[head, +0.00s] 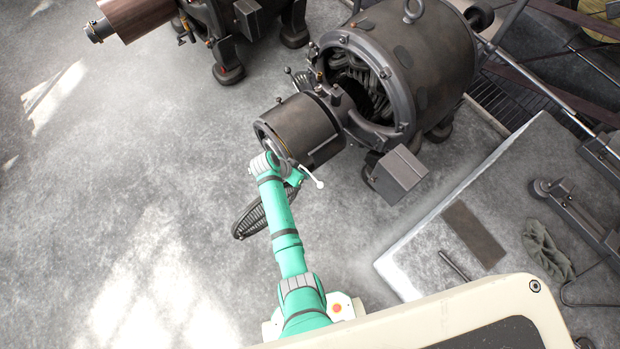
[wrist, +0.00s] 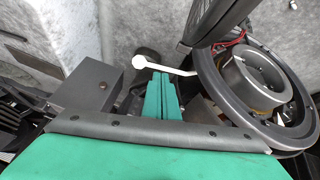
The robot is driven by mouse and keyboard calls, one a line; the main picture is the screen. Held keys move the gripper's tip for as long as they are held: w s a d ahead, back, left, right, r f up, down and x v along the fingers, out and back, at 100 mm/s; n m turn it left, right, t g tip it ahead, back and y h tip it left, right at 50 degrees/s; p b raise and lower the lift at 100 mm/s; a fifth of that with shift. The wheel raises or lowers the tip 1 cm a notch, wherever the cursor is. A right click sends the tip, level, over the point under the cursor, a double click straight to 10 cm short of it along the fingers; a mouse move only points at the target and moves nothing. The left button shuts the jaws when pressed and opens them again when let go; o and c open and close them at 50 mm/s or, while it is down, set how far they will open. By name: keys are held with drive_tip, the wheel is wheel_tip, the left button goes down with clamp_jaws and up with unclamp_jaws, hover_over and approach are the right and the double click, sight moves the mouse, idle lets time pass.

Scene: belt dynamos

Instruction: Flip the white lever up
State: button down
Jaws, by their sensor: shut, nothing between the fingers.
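The white lever (head: 313,178) sticks out to the right of the dark machine's near end in the head view, its round knob at the outer end. In the wrist view the lever (wrist: 167,67) runs from the round ring on the right to its white knob on the left. My gripper (wrist: 161,79) is shut and empty, its green fingertips just by the middle of the lever. Whether they touch it I cannot tell. In the head view my gripper (head: 297,178) is beside the lever, partly hidden by my arm.
The dark dynamo (head: 415,65) stands behind, with a grey box (head: 399,174) at its right front. A ribbed dark part (head: 250,217) lies left of my arm. A raised slab (head: 425,255) is at the right. The floor at left is clear.

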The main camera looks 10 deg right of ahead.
drive_tip(key=v, duration=0.8)
drive_tip(key=shift+s+r, duration=0.2)
drive_tip(key=shift+s, duration=0.2)
drive_tip(key=shift+a, duration=0.1)
drive_tip(key=s+f+n+t+y, duration=0.25)
drive_tip(key=s+f+n, duration=0.2)
drive_tip(key=s, duration=0.25)
drive_tip(key=s+a+r+n+t+y, duration=0.1)
drive_tip(key=s+t, duration=0.1)
drive_tip(key=s, duration=0.3)
drive_tip(key=s+a+r+n+t, duration=0.1)
drive_tip(key=s+r+n+t, duration=0.1)
drive_tip(key=s, duration=0.3)
drive_tip(key=s+a+r+n+t+y, duration=0.1)
drive_tip(key=s+r+t, duration=0.2)
drive_tip(key=s+r, duration=0.4)
drive_tip(key=s+a+r+n+t+y, duration=0.1)
drive_tip(key=s+r+t, duration=0.3)
drive_tip(key=r, duration=1.6)
drive_tip(key=s+a+n, duration=0.1)
drive_tip(key=s, duration=0.2)
drive_tip(key=shift+s, duration=0.25)
drive_tip(key=shift+n+t, duration=0.25)
